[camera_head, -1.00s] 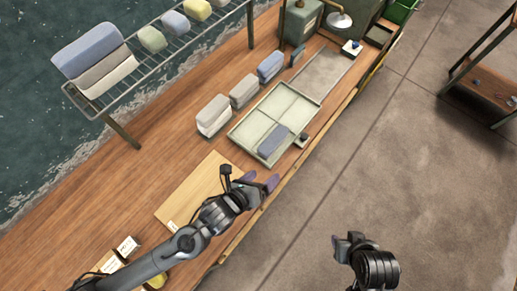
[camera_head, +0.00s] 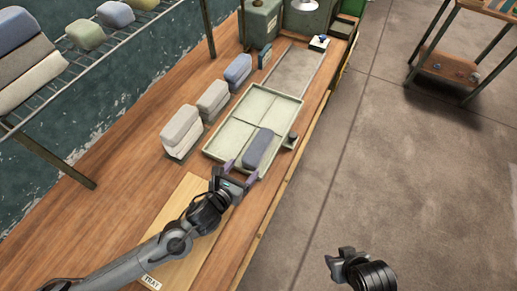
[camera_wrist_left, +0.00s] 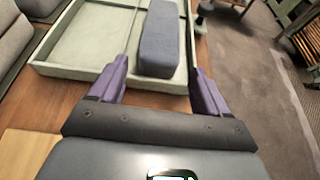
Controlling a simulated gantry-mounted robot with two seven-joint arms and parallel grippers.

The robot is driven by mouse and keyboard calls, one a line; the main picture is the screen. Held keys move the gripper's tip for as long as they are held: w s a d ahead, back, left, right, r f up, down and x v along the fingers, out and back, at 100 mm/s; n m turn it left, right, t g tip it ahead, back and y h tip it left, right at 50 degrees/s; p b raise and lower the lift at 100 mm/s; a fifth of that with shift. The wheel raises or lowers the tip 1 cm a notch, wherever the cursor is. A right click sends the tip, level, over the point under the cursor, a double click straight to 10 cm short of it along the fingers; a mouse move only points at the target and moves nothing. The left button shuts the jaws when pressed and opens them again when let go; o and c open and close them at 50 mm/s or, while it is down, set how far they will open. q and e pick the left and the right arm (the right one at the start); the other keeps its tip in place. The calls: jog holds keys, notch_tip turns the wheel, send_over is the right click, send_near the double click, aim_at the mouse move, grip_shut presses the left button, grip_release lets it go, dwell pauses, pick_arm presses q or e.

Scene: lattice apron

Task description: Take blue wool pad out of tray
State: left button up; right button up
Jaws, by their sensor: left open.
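The blue wool pad (camera_head: 259,148) lies in the near right compartment of the pale green tray (camera_head: 222,141). In the left wrist view the pad (camera_wrist_left: 159,45) sits ahead of and between the purple fingers, and the tray (camera_wrist_left: 75,73) shows its near wall just ahead of the fingertips. My left gripper (camera_head: 240,172) is open and empty at the tray's near edge, its fingers pointing at the pad; it also shows in the left wrist view (camera_wrist_left: 160,72). My right gripper (camera_head: 338,257) hangs over the floor at the lower right, away from the bench; its jaw opening is unclear.
Stacks of grey (camera_head: 181,130) and blue pads (camera_head: 238,69) stand left of the tray. A small dark knob (camera_head: 291,138) sits at the tray's right side. A wooden board (camera_head: 186,209) lies nearer. A wire rack (camera_head: 75,58) stands at upper left.

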aim_at(248, 163)
pick_arm(q)
jog(key=shift+b+x, duration=0.3)
jog(key=shift+x, duration=3.35)
jog(key=shift+f, duration=0.1)
jog(key=shift+s, duration=0.1)
jog(key=c, duration=0.7)
